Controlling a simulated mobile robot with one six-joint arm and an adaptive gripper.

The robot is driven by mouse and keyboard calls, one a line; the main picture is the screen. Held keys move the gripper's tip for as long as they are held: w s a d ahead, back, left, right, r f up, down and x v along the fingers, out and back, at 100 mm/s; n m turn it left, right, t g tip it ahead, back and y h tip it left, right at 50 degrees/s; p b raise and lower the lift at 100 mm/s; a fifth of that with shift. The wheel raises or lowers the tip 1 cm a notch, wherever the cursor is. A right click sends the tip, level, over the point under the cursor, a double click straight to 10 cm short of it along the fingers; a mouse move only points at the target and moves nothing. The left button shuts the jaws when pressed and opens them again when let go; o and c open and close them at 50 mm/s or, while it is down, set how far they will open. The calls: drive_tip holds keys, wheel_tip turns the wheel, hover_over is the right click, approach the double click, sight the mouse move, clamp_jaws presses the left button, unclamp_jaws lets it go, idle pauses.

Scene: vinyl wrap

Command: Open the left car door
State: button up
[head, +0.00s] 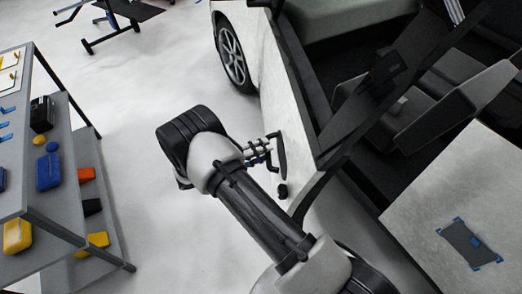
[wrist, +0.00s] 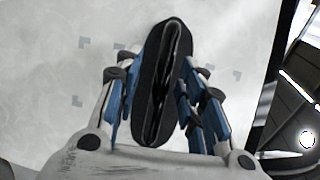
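The white car door (head: 290,85) stands on the right in the head view, and its panel looks in line with the car's side. Its black upright handle (head: 282,155) is on the outer face. In the wrist view the handle (wrist: 160,85) stands between the two blue-padded fingers of my gripper (wrist: 160,100). In the head view my gripper (head: 262,150) is right at the handle. One finger is on each side, both close to its edges. Whether the pads press on it I cannot tell.
A grey shelf (head: 60,160) with tools and coloured containers stands at the left. A front wheel (head: 231,55) shows at the top, and a black stand (head: 115,25) lies beyond. The pale floor (head: 130,120) between shelf and car is clear. Seats (head: 440,105) show through the window opening.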

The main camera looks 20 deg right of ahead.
drive_tip(key=v, duration=1.2)
